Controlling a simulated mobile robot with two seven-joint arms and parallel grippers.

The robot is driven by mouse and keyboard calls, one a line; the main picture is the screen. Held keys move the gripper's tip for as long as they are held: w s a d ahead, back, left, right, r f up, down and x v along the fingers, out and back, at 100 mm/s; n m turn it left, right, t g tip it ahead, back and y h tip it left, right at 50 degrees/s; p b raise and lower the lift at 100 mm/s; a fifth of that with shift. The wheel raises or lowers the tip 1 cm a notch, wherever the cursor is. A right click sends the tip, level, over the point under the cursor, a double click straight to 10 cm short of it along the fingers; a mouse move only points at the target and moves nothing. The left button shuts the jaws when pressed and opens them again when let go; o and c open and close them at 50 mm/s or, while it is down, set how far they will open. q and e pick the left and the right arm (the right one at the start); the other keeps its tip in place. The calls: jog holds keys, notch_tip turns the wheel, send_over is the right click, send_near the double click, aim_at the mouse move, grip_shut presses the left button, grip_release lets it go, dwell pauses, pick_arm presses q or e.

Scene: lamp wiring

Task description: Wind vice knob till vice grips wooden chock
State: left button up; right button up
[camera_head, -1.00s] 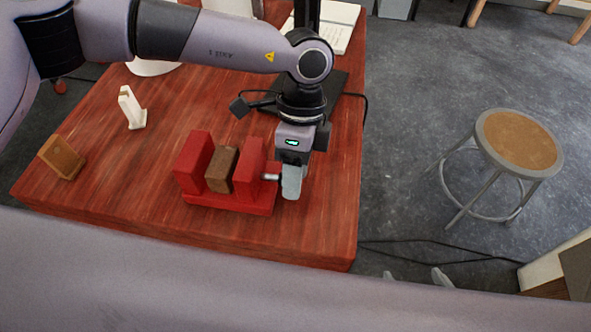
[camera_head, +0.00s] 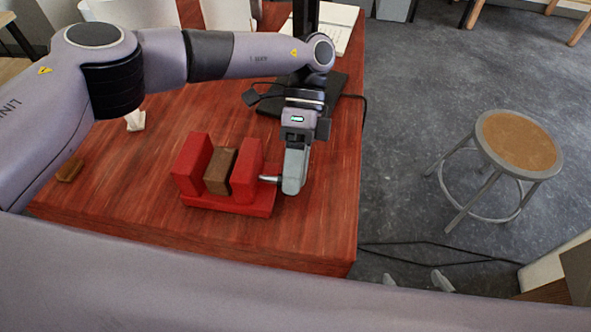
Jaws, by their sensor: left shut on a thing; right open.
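The red vice (camera_head: 222,202) stands near the front of the red wooden table. The brown wooden chock (camera_head: 220,172) is upright between its two red jaws. I cannot tell whether both jaws touch the chock. A thin metal screw (camera_head: 269,179) sticks out of the right jaw. My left gripper (camera_head: 292,184) points down at the end of this screw and is shut on the vice knob, which its fingers hide. My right gripper (camera_head: 415,280) is open and empty at the bottom right; only its fingertips show, over the floor.
A small wooden block (camera_head: 70,169) and a white piece (camera_head: 135,120) are at the left, partly behind my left arm. A black plate (camera_head: 335,88) and an open book (camera_head: 338,25) lie at the back. A stool (camera_head: 519,142) stands on the floor at right.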

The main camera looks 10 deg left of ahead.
pick_arm(q)
jog(key=shift+r, duration=0.1)
jog(key=o, duration=1.1)
jog(key=shift+c, duration=0.2)
jog(key=shift+w, duration=0.1)
jog(key=b+v, duration=0.1)
jog(key=v, duration=0.3)
jog(key=shift+w+r, duration=0.25)
jog(key=shift+r, duration=0.05)
jog(key=shift+b+v, duration=0.3)
jog(key=shift+v, duration=0.8)
